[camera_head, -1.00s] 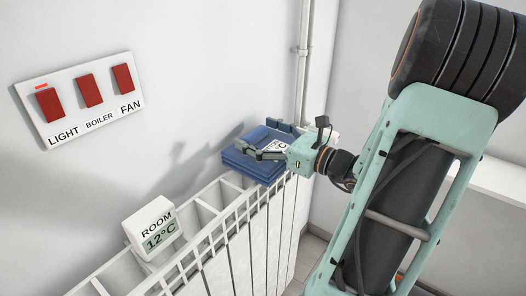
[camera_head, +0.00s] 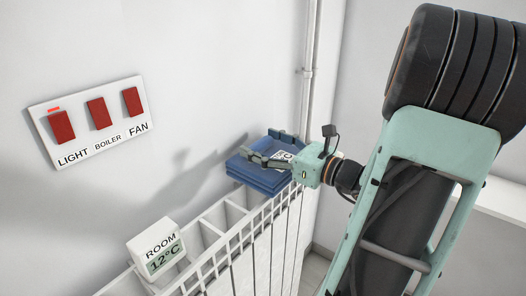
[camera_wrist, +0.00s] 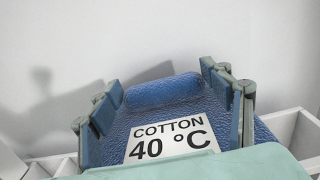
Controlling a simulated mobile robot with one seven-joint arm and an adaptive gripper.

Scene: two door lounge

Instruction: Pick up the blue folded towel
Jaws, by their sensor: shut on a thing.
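The blue folded towel (camera_head: 252,177) is at the far end of the white radiator's top, near the corner pipe. It carries a white label reading "COTTON 40 °C" (camera_wrist: 172,141). My gripper (camera_head: 262,146) is closed around it from above, with a finger along each side. In the wrist view my gripper (camera_wrist: 161,80) has its fingers on either side of the towel (camera_wrist: 165,90). The towel looks level and slightly above the radiator top. Its underside is hidden.
The white radiator (camera_head: 212,233) has open slots along its top. A room thermostat reading 12°C (camera_head: 157,245) stands on it. A panel of red switches (camera_head: 92,120) is on the wall. A vertical pipe (camera_head: 308,90) rises behind the towel.

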